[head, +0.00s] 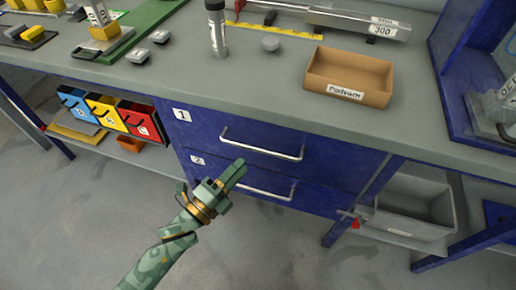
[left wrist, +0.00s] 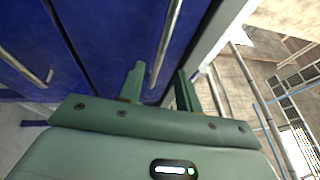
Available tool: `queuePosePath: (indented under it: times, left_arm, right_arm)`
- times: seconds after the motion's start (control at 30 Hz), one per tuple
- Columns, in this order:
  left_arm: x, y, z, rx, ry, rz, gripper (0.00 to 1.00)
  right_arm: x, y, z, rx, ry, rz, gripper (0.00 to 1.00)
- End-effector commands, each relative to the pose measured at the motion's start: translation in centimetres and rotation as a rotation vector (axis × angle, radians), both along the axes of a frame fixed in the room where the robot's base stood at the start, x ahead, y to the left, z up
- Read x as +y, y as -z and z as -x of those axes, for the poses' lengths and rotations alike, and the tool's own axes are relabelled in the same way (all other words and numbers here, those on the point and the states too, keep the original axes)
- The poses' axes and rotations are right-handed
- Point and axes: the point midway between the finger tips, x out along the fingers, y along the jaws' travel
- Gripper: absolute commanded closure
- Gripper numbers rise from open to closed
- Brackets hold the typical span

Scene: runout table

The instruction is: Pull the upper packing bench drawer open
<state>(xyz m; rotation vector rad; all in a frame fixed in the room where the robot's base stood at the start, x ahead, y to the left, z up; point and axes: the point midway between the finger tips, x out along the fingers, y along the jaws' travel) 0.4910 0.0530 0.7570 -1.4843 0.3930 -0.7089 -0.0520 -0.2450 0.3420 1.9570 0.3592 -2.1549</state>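The upper drawer (head: 280,130) of the blue packing bench, labelled 1, looks closed, with a silver bar handle (head: 262,147). The lower drawer, labelled 2, has a similar handle (head: 275,192), partly behind my left gripper (head: 238,168). My left gripper is in front of the drawer fronts, its fingertips just below the upper handle in the head view. In the left wrist view its two fingers (left wrist: 160,80) are apart. The upper handle (left wrist: 167,40) appears between and beyond them; contact is not visible. The lower handle (left wrist: 25,58) lies further left. My right gripper is not visible.
The grey benchtop (head: 240,90) overhangs the drawers and holds a cardboard tray (head: 350,75) and a flashlight-like cylinder (head: 217,30). Coloured bins (head: 110,112) sit left of the drawers, a grey crate (head: 410,205) right. The floor in front is clear.

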Motion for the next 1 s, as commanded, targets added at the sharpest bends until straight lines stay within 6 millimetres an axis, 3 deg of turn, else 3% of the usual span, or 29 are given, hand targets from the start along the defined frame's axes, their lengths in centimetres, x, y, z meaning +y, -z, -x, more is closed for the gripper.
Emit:
queuePosePath:
  times: [0.1,0.3,0.73,0.77,0.87,1.0]
  left_arm:
    - [-2.0,-0.3,-2.3,0.001,0.001,0.003,0.66]
    - [-4.2,-0.9,-4.8,0.003,0.001,0.002,0.66]
    - [-5.1,-1.4,-5.9,0.004,-0.001,0.001,0.66]
    - [-5.0,-1.4,-5.9,0.004,-0.001,0.001,0.69]
    - [-5.0,-1.4,-5.9,0.004,-0.001,0.001,0.96]
    - [-5.0,-1.4,-5.8,0.004,-0.001,0.001,1.00]
  right_arm:
    - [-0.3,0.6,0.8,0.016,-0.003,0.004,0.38]
    - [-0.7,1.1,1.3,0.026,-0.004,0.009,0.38]
    - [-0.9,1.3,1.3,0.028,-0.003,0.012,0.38]
    - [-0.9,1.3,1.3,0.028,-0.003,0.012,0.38]
    - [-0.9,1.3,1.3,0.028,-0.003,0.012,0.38]
    - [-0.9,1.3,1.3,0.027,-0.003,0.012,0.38]
